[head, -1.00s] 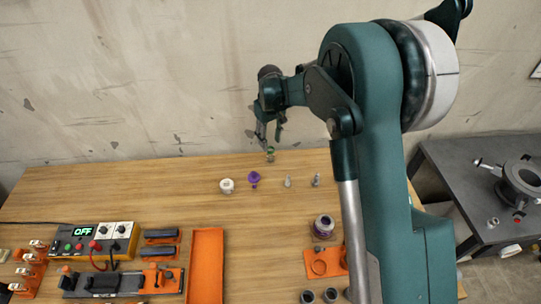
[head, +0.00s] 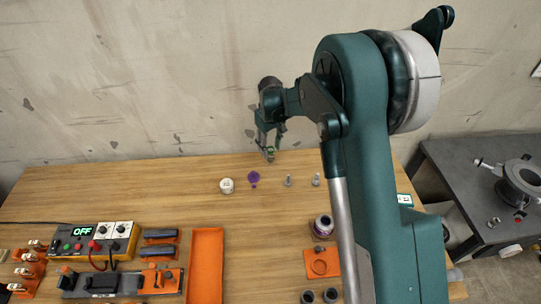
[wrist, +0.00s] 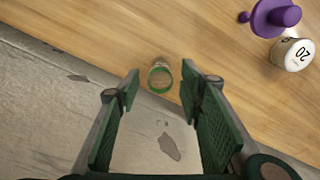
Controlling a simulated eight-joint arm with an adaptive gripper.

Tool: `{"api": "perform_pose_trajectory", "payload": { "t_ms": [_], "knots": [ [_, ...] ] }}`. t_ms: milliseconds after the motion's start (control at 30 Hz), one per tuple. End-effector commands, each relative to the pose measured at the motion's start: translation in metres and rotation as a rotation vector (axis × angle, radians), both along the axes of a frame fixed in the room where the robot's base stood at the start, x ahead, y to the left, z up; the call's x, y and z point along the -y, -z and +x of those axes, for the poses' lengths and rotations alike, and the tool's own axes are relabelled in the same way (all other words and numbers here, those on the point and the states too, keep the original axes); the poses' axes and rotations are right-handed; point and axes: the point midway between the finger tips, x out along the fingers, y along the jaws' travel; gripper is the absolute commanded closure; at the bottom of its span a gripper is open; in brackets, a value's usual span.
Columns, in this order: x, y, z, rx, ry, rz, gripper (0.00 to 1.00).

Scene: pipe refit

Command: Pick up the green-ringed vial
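The green-ringed vial (head: 270,151) stands near the back edge of the wooden table. In the wrist view, the vial (wrist: 160,78) is small and clear, with a green ring around its top. My gripper (head: 267,154) is over the vial, pointing down. In the wrist view, my gripper (wrist: 160,72) is open, with its green pads spread to either side of the vial. There are gaps between the vial and both fingers. I cannot tell whether the fingertips are down at the vial's height or still above it.
A purple object (head: 253,178) and a white weight (head: 227,186) marked 20 stand nearby. Small grey pieces (head: 288,181) are to their right. The back wall (head: 150,80) is close behind the vial. An orange tray (head: 206,265) and a power supply (head: 95,240) are nearer the front.

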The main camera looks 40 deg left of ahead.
Motion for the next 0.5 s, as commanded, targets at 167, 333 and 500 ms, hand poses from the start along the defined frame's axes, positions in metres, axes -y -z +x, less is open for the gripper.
{"api": "perform_pose_trajectory", "payload": {
  "t_ms": [167, 333, 500],
  "knots": [
    [0.001, 0.022, 0.0, 0.0, 0.0, 0.0, 0.63],
    [0.001, 0.031, -0.001, 0.0, 0.0, 0.0, 0.63],
    [0.001, 0.032, -0.001, 0.0, 0.0, 0.0, 0.63]
  ]
}}
